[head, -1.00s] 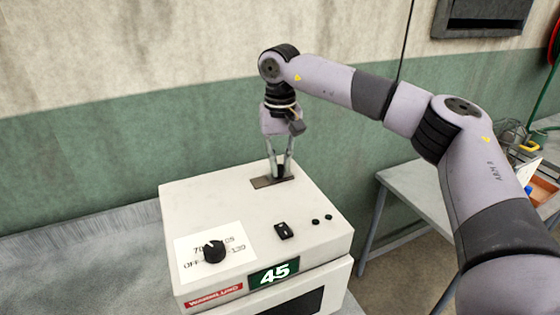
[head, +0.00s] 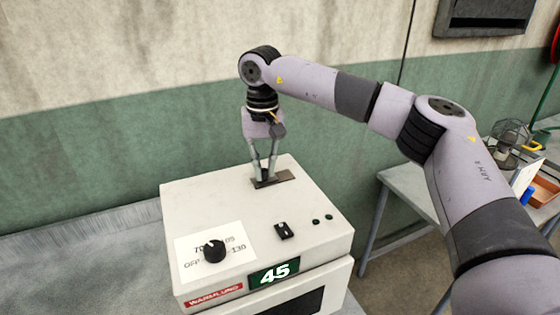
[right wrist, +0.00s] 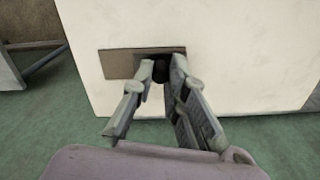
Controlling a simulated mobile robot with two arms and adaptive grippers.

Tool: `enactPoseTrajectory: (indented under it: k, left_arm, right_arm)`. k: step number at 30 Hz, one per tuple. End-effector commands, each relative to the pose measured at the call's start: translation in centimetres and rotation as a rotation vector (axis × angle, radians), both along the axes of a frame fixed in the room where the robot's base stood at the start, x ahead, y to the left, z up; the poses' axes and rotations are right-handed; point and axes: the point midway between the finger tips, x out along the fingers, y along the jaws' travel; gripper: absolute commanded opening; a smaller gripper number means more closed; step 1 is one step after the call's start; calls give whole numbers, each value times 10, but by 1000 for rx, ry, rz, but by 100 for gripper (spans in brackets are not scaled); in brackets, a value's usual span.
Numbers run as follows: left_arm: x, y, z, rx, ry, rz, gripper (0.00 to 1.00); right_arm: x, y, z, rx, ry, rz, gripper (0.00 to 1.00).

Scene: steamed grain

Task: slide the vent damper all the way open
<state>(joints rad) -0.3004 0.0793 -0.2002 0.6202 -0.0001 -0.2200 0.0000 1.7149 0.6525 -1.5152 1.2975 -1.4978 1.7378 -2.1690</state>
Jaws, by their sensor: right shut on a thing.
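The vent damper is a small dark flat slide (head: 283,179) with a black knob (head: 264,174), on top of a white box-shaped appliance (head: 225,192). My right gripper (head: 264,178) points down from above, its fingers shut on the knob near the left end of the dark strip. In the right wrist view the brown plate (right wrist: 119,64) extends left of the black knob (right wrist: 160,66), and the fingertips (right wrist: 161,72) sit on both sides of the knob. The fingers partly hide the knob and slot. My left gripper is not in view.
A wall rises behind. A grey table (head: 400,180) with several items stands at right.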

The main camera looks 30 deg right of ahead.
Motion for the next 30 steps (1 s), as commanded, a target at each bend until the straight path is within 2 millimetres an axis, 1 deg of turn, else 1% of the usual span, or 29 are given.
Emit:
enactPoseTrajectory:
  k: [1,2,9,10,18,27,30]
  left_arm:
    - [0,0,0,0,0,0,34]
    - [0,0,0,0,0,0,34]
    - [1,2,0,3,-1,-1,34]
    - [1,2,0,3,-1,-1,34]
    - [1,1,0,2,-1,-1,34]
    - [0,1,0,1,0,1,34]
    - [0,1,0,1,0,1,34]
  right_arm:
    - [0,6,0,1,1,2,0]
    - [0,7,0,1,1,1,0]
    - [0,9,0,4,1,3,0]
    - [0,9,0,4,1,3,16]
    - [0,7,0,2,2,1,34]
    - [0,6,0,-1,1,-1,34]
    - [1,6,6,0,-1,-2,34]
